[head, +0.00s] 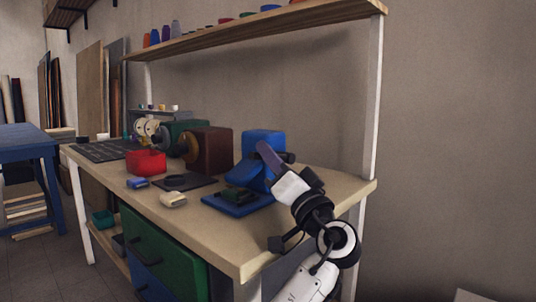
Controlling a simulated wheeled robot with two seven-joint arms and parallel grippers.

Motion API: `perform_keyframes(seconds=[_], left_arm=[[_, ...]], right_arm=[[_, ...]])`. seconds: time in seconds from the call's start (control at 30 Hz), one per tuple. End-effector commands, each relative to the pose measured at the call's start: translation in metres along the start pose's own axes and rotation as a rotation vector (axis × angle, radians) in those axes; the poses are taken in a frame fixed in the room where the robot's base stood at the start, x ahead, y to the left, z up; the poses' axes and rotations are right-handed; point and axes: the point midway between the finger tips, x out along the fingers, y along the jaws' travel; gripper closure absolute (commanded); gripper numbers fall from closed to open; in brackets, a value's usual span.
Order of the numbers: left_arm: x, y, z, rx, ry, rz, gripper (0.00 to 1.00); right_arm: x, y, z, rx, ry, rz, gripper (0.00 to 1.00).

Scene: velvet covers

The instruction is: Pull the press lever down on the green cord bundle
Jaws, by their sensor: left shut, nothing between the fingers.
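The blue press (262,145) stands on the right part of the workbench, on a flat blue base (225,204). A short dark bar (287,157) sticks out at its right side; I cannot tell if this is the press lever. A small dark piece (233,194) lies on the base; it may be the green cord bundle, but its colour is unclear. My left gripper (268,157) is shut and empty, in front of the press's right side and overlapping the bar. I cannot tell whether it touches. My right gripper is out of view.
The workbench (215,225) also holds a red bin (146,162), a dark red machine (208,149), a dark flat pad (184,182), a beige block (173,199) and a small blue piece (138,183). A wooden shelf (330,18) runs above. The front right top is mostly bare.

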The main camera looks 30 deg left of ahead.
Motion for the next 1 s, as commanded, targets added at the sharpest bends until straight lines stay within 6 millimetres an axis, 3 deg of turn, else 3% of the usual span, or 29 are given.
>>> perform_keyframes(seconds=[0.17, 0.27, 0.4, 0.6, 0.8, 1.0], left_arm=[[0.010, -0.014, -0.021, -0.001, -0.002, -0.005, 1.00], [0.014, -0.022, -0.036, 0.001, -0.004, -0.006, 1.00], [-0.025, -0.010, -0.031, 0.006, -0.004, -0.001, 1.00], [-0.064, -0.004, -0.033, 0.003, -0.004, -0.004, 1.00], [-0.082, 0.000, -0.033, 0.003, -0.004, -0.006, 1.00], [-0.085, 0.000, -0.033, 0.003, -0.005, -0.007, 1.00]], right_arm=[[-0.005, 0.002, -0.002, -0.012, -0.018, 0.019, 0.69], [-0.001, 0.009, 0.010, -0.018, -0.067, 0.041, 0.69], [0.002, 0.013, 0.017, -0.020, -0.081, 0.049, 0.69], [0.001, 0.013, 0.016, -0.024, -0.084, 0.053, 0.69], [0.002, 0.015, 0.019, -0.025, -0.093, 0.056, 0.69], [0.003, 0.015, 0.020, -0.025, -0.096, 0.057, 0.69]])
